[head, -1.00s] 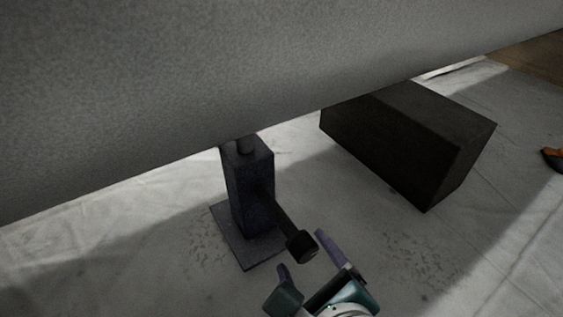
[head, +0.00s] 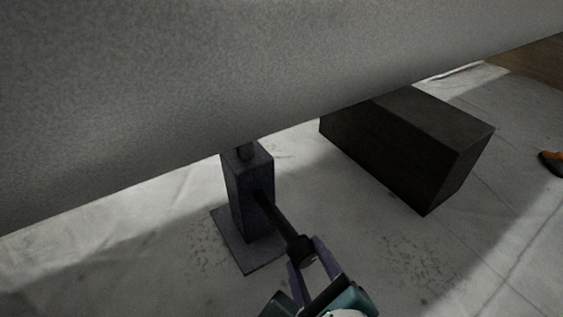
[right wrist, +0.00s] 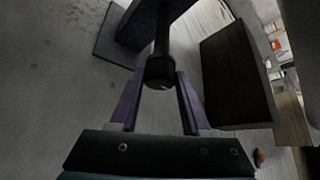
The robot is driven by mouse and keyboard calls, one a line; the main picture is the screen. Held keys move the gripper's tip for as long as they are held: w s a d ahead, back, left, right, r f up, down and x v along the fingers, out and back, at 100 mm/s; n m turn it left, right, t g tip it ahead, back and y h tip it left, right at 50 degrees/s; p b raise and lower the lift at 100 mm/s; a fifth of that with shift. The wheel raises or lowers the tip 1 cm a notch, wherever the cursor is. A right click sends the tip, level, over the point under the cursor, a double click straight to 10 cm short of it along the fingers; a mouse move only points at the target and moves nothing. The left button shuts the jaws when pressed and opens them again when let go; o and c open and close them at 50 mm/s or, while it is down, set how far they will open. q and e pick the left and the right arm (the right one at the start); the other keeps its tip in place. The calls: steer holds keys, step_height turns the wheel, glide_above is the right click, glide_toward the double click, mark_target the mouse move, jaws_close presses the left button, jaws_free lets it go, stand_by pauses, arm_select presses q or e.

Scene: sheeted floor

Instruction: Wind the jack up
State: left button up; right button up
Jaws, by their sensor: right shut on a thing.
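The jack (head: 250,195) stands upright on its square base plate (head: 238,254) on the sheeted floor, under a large grey body (head: 230,80). A dark handle (head: 278,220) sticks out from the jack towards me and ends in a black knob (head: 299,248). My right gripper (head: 308,262) is shut on the knob, with one finger on each side. The right wrist view shows the knob (right wrist: 160,72) between the fingertips. My left gripper is not in view.
A dark block (head: 405,145) lies on the floor right of the jack, partly under the grey body. A small orange and black thing (head: 552,161) is at the far right edge. The floor between jack and block is clear.

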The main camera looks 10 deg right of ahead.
jaws_close()
steer(key=p, duration=0.1)
steer(key=m+y+p, duration=0.1)
steer(key=shift+d+r+m+g+y+p, duration=0.25)
steer(key=shift+r+m+g+y+p, duration=0.05)
steer(key=shift+r+g+p, duration=0.1)
steer(key=shift+w+d+f+m+g+y+p, duration=0.1)
steer(key=shift+m+g+y+p, duration=0.25)
steer(key=shift+m+y, duration=0.2)
steer(key=shift+w+d+f+m+g+y+p, duration=0.1)
steer(key=shift+m+g+y+p, duration=0.2)
steer(key=shift+m+y, duration=0.2)
steer(key=shift+d+f+m+g+y, duration=0.1)
steer(key=shift+f+m+g+y, duration=0.05)
steer(key=shift+m+y, duration=0.4)
steer(key=shift+f+m+g+y, duration=0.15)
steer(key=shift+m+y, duration=0.25)
steer(key=shift+y, duration=0.2)
steer(key=shift+d+f+m+y+b, duration=0.1)
steer(key=shift+f+m+y+b, duration=0.05)
steer(key=shift+m+y+b, duration=0.75)
steer(key=shift+y, duration=0.4)
steer(key=o, duration=1.1)
jaws_free()
steer(key=shift+r, duration=0.2)
steer(key=shift+r, duration=0.1)
